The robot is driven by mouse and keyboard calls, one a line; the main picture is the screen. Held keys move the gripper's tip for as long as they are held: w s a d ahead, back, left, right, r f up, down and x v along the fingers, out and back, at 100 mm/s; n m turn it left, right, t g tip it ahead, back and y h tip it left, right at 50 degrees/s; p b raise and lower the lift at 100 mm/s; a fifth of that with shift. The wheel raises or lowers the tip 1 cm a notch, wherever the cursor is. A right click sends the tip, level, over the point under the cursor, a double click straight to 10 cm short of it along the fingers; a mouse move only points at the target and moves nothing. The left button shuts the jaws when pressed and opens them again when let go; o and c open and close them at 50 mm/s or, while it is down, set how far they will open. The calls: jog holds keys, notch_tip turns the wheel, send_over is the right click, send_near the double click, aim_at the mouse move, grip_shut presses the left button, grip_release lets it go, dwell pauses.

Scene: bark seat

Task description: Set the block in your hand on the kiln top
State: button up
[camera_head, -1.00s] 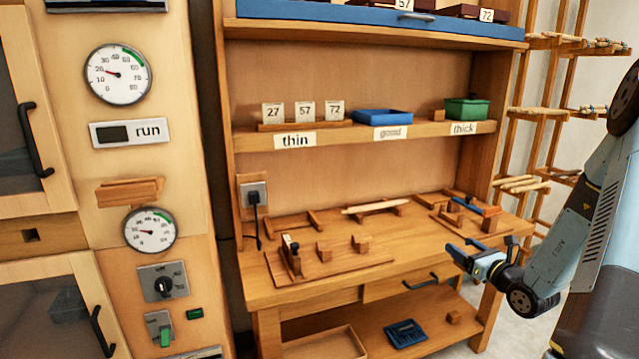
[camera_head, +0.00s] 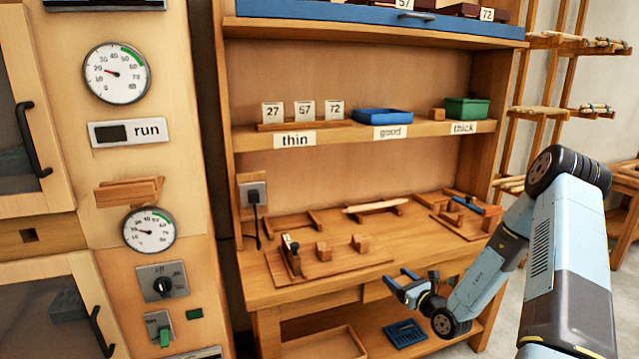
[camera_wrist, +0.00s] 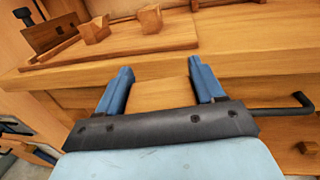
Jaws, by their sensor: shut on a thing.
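My gripper (camera_head: 397,276) is in front of the workbench's front edge, its two blue fingers pointing toward the bench. In the wrist view my gripper (camera_wrist: 160,72) has its fingers spread around a plain wooden block (camera_wrist: 162,95). The block is much the same colour as the bench front behind it, so its outline is hard to make out; in the head view I cannot pick it out. The tall wooden cabinet with dials (camera_head: 170,235) at the left looks like the kiln. Its top is outside the frame.
The workbench (camera_head: 330,285) bears a board with small wooden blocks (camera_head: 323,251). Above is a shelf (camera_head: 350,135) with number cards, a blue tray (camera_head: 383,117) and a green box (camera_head: 467,108). A drawer handle (camera_wrist: 285,108) juts out right of my gripper. Racks (camera_head: 545,115) stand at the right.

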jog(key=s+a+f+m+t+h, duration=0.1)
jog(key=s+f+m+t+h, duration=0.1)
jog(key=s+f+m+h, duration=0.3)
jog(key=shift+s+a+f+m+h, duration=0.3)
jog(key=shift+f+h, duration=0.25)
jog(key=shift+h, duration=1.15)
jog(key=shift+a+r, duration=0.1)
